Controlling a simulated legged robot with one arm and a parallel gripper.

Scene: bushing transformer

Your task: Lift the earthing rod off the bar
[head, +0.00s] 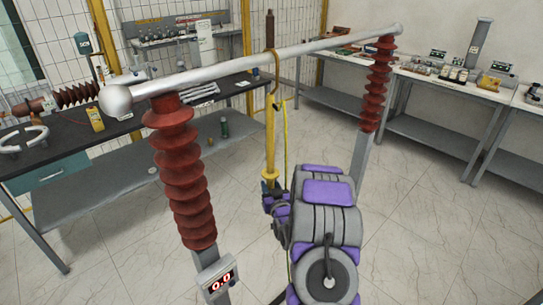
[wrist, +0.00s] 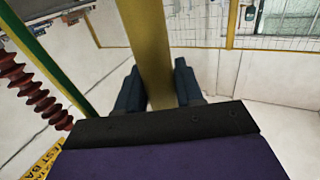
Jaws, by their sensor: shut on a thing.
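The earthing rod (head: 270,140) is a yellow pole standing nearly upright below the bar in the head view. Its brass-coloured hook (head: 276,68) loops at the bar; whether it touches the metal I cannot tell. The bar (head: 215,66) is a silver tube with rounded ends, resting on two red ribbed insulators (head: 183,170) (head: 376,85). My gripper (head: 270,187) is shut on the lower part of the rod. In the wrist view the yellow rod (wrist: 147,45) runs between the two dark fingers of my gripper (wrist: 158,92).
A yellow-green cable (head: 285,140) hangs beside the rod. A display reading 0.0 (head: 221,282) sits under the near insulator. A dark workbench (head: 110,143) stands at the left, and benches with equipment (head: 450,85) line the right wall. The tiled floor between is open.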

